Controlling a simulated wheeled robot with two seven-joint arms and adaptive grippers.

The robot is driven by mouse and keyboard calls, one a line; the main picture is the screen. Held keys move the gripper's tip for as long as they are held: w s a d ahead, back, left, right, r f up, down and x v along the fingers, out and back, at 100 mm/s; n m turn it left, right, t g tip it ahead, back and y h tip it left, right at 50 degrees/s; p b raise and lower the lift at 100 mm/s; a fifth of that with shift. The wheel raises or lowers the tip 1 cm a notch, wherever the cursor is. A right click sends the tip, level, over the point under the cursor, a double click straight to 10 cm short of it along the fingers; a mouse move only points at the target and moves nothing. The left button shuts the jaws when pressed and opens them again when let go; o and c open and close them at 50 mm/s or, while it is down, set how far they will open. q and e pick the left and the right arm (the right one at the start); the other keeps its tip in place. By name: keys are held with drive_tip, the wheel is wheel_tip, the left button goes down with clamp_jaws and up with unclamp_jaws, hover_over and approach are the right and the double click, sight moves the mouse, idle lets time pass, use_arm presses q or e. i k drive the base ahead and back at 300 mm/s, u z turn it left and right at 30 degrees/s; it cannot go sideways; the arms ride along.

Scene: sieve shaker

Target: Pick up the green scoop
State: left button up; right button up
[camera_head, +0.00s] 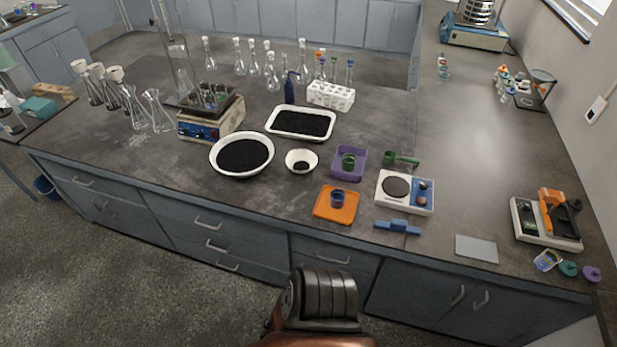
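The green scoop (399,158) lies on the dark bench top, just behind the white scale (404,193) and right of the purple tray (349,164). Its cup is at the left and its handle points right. A separate small green cup (348,160) stands in the purple tray. Neither of my grippers shows in the head view; only a dark part of my own body shows at the bottom middle. Nothing is seen touching the scoop.
An orange tray (336,205) with a blue cup, a blue tool (398,227) and a small white bowl (301,161) lie near the scoop. A white bowl (242,155) and a white tray (300,123) hold black grains. Bench space right of the scale is clear.

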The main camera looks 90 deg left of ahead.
sight(389, 157)
drive_tip(key=u, duration=2.7)
